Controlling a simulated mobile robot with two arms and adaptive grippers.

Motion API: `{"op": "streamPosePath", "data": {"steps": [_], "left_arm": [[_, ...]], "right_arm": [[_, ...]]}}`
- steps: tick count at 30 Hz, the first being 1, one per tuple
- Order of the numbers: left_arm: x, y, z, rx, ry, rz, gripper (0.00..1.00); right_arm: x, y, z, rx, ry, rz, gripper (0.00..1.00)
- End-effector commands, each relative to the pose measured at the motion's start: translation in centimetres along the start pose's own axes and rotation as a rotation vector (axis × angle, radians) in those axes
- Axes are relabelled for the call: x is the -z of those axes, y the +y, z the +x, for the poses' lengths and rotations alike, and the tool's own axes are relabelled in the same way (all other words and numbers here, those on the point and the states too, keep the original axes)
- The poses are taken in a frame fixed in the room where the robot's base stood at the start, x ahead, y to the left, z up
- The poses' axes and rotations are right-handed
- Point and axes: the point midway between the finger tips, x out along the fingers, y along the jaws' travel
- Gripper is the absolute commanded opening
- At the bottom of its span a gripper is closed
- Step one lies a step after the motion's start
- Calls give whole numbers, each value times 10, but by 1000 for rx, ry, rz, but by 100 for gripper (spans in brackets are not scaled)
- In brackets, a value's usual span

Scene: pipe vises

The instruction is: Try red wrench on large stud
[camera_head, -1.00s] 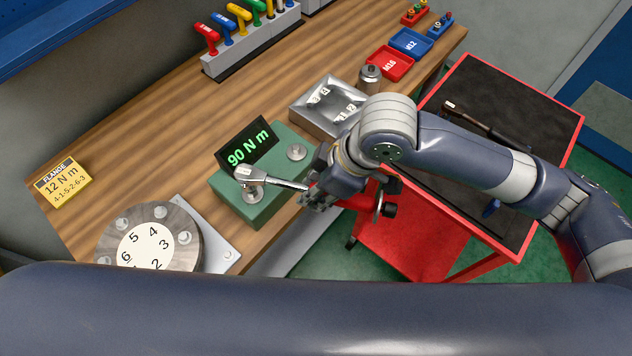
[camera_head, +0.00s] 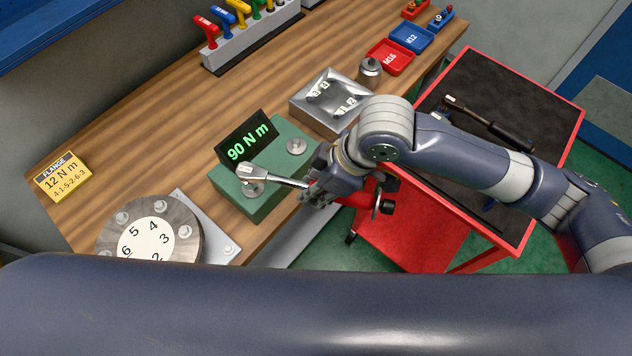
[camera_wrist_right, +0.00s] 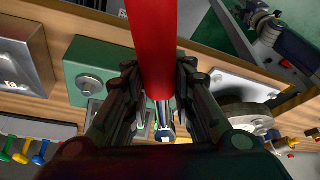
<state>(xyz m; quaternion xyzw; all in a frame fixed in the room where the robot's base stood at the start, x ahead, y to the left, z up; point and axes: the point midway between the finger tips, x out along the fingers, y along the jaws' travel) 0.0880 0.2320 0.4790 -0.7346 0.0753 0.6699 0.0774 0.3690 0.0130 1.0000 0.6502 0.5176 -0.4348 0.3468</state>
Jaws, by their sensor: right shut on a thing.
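The red wrench (camera_head: 352,200) has a silver ratchet head and shaft and a red handle. My right gripper (camera_head: 318,189) is shut on it, and in the wrist view the red handle (camera_wrist_right: 152,45) runs between the fingers (camera_wrist_right: 158,95). The silver head (camera_head: 250,173) is over the near stud (camera_head: 252,188) of the green tester (camera_head: 268,165). I cannot tell whether it is fully seated. The far stud (camera_head: 296,146) is bare. The display (camera_head: 247,141) reads 90 N m. What looks like my left gripper (camera_wrist_right: 255,15) is at the wrist view's top right, its opening unclear.
A numbered round flange (camera_head: 148,232) stands left of the tester. A metal tray (camera_head: 345,120) and a red M16 tray (camera_head: 390,60) are to the right. Another dark-handled wrench (camera_head: 490,125) lies on the red cart (camera_head: 440,90).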

Motion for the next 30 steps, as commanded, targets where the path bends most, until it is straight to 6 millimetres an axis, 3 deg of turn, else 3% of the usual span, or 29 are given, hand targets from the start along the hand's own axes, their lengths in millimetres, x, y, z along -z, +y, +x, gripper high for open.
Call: {"op": "streamPosePath", "data": {"steps": [30], "left_arm": [[-1,-4,2,4,-1,-2,46]], "right_arm": [[-2,1,6,-2,3,0,0]]}}
